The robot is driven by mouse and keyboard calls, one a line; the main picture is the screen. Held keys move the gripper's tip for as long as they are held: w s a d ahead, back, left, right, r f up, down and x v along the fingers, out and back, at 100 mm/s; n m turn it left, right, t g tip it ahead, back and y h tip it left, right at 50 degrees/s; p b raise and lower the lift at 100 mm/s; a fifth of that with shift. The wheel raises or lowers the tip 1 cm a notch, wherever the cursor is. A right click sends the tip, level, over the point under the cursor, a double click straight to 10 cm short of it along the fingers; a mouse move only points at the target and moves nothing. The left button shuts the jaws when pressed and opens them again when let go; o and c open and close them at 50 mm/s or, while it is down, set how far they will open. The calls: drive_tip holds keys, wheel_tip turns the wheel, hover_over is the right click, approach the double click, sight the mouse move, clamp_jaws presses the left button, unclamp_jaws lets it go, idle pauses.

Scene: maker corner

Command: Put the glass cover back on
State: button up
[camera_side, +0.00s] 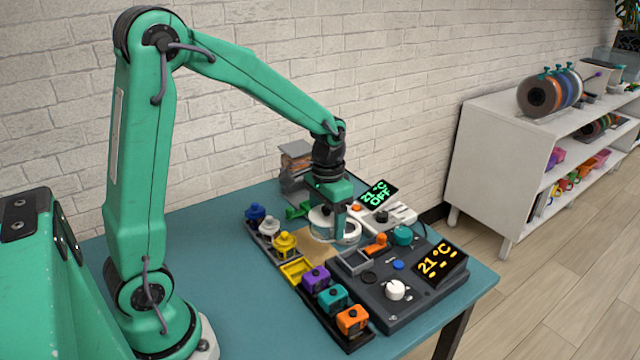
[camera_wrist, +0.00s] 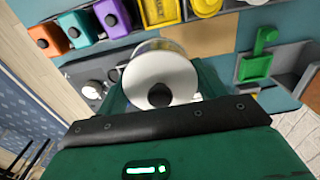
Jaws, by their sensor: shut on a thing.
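The glass cover (camera_wrist: 163,82) shows in the wrist view as a round white top with a black knob and a clear rim. In the side view it is partly hidden behind a finger, as a pale round piece (camera_side: 321,219) over the tan wooden patch. My gripper (camera_side: 334,222) points down and is shut on the cover. I cannot tell whether the cover touches what is beneath it. A dark control unit (camera_side: 376,312) with a white knob and an orange-lit 21 °C display stands to the right. A white unit (camera_side: 402,214) near a green-lit "21 °C OFF" display sits behind it.
A rack of coloured blocks, including purple (camera_side: 316,279), teal (camera_side: 333,298) and orange (camera_side: 352,320), runs along the left of the dark unit. A grey stand (camera_side: 291,186) is at the back. The blue-green table (camera_side: 235,300) is bare at front left.

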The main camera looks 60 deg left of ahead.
drive_tip(key=w+a+f+n, duration=0.1)
drive_tip(key=w+a, duration=0.5)
drive_tip(key=w, duration=0.4)
drive_tip(key=shift+w+a, duration=0.2)
drive_tip(key=shift+w, duration=0.05)
drive_tip(key=shift+f, duration=0.15)
drive_tip(key=shift+f, duration=3.05)
drive_tip(key=shift+f, duration=0.15)
idle(0.4)
drive_tip(key=o, duration=1.2)
drive_tip(key=shift+r, duration=3.5)
